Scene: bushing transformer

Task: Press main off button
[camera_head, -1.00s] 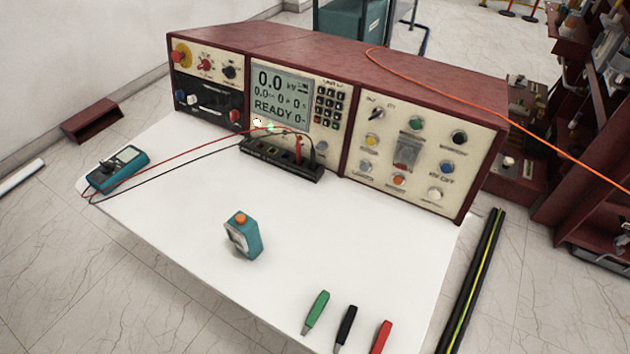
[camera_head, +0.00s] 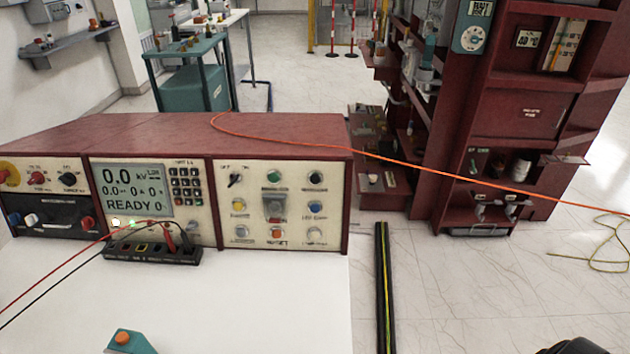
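The control unit's right panel (camera_head: 256,215) faces me. The small labels are too blurred to tell which is main off. The display (camera_head: 134,189) reads 0.0 kV and READY. A dark rounded part of mine (camera_head: 572,348) shows at the bottom right edge, likely my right gripper; its fingers are not visible. My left gripper is not in view.
The white table (camera_head: 250,300) is mostly clear before the unit. A black terminal strip (camera_head: 150,247) with red and black leads and a teal box with orange button (camera_head: 130,342) lie on it. An orange cable (camera_head: 400,163) runs right. Red shelving (camera_head: 520,110) stands at the right.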

